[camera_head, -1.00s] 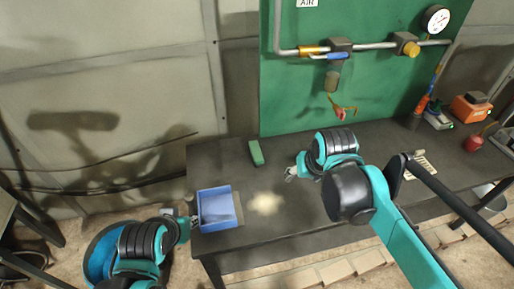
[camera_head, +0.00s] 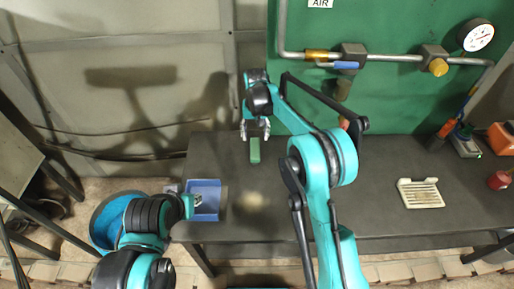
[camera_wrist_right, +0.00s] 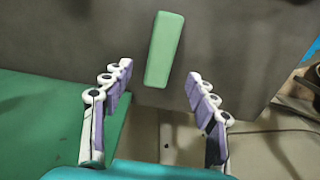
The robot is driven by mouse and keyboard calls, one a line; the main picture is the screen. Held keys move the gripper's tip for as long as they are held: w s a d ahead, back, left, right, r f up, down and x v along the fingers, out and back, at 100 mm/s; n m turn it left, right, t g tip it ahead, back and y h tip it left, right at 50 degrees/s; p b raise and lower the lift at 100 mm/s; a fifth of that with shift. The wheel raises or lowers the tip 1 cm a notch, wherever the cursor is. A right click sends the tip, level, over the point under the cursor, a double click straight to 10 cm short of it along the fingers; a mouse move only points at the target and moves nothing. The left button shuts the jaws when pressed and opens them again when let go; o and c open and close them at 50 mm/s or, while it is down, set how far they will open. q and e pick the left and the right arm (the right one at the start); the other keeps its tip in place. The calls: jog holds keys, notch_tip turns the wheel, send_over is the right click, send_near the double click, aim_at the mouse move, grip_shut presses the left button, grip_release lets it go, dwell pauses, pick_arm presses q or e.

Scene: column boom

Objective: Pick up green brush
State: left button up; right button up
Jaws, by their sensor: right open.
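The green brush (camera_head: 254,151) is a small green block lying on the dark table near its back edge. It also shows in the right wrist view (camera_wrist_right: 164,49), lying beyond and between the fingertips. My right gripper (camera_head: 255,131) is open and empty above the brush, at its far end; in the right wrist view its two fingers (camera_wrist_right: 159,74) are spread apart and not touching the brush. My left gripper (camera_head: 194,202) is by the blue bin at the table's left; whether its fingers are open or shut does not show clearly.
A blue bin (camera_head: 206,187) stands at the table's left end. A cream slatted tray (camera_head: 420,193) lies to the right. A green panel (camera_head: 395,92) with pipes and a gauge (camera_head: 478,36) rises behind the table (camera_head: 280,205). A red object (camera_head: 499,180) sits at the far right.

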aim_at(255, 148)
jog(key=shift+w+a+f, duration=0.1)
jog(key=shift+a+f, duration=0.05)
jog(key=shift+f, duration=0.25)
notch_tip(255, 148, down, 3)
jog(key=shift+r+b, duration=0.2)
jog(key=shift+b, duration=0.15)
jog(key=f, duration=0.2)
jog(key=s+f+b, duration=0.1)
jog(key=f, duration=0.1)
jog(key=shift+f, duration=0.15)
jog(key=shift+w+f, duration=0.1)
jog(key=shift+f, duration=0.25)
jog(key=shift+r, duration=0.1)
jog(key=c, duration=1.3)
